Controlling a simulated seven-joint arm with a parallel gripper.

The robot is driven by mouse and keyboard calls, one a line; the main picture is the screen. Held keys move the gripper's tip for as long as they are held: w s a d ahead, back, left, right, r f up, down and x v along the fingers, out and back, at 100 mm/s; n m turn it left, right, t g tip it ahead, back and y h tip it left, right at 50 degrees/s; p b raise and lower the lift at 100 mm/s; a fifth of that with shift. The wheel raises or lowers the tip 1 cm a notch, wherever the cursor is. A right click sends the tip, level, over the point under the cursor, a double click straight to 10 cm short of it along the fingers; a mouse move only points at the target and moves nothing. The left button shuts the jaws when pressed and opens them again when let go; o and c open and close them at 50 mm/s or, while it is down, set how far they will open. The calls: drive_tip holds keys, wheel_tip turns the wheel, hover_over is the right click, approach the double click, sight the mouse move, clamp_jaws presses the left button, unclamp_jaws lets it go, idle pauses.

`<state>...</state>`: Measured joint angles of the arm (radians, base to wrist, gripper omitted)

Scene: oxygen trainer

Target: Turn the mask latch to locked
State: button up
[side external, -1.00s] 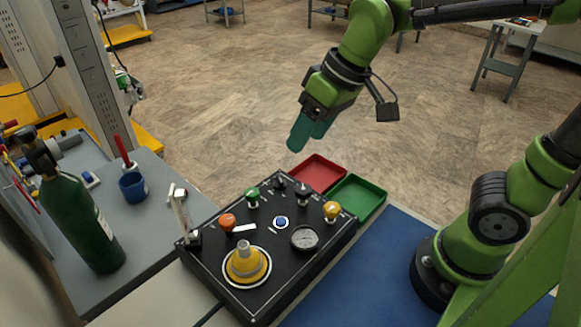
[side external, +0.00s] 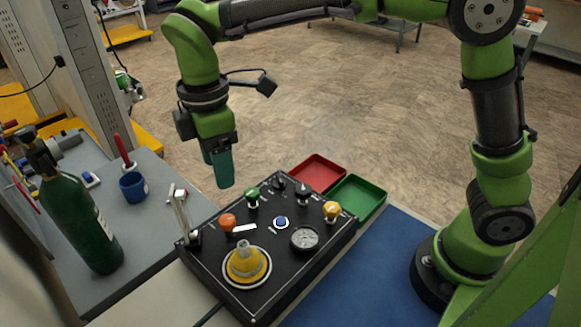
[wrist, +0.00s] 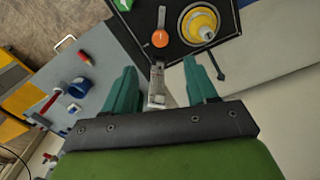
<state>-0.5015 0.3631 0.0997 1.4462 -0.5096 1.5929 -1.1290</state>
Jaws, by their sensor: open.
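The black panel (side external: 215,262) carries a yellow mask-shaped piece (side external: 246,262) in a white ring; both also show in the wrist view, with the mask piece (wrist: 199,24) at the top. An orange knob (side external: 227,222) with a pale bar (side external: 244,229) beside it sits near the mask piece; the knob (wrist: 160,39) and bar (wrist: 161,16) also show in the wrist view. I cannot tell for certain which part is the mask latch. My gripper (side external: 222,170) has teal fingers and hangs above the panel's back left side, open and empty, touching nothing.
Green (side external: 252,195) and yellow (side external: 331,210) knobs and a gauge (side external: 304,238) share the panel. Red (side external: 318,172) and green (side external: 357,197) trays lie behind.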

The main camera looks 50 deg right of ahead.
sight(229, 218)
wheel_tip(229, 218, down, 13)
drive_tip(key=shift+r, duration=0.1)
idle(0.3)
drive_tip(key=c, duration=1.1)
drive_tip(key=shift+o, duration=0.2)
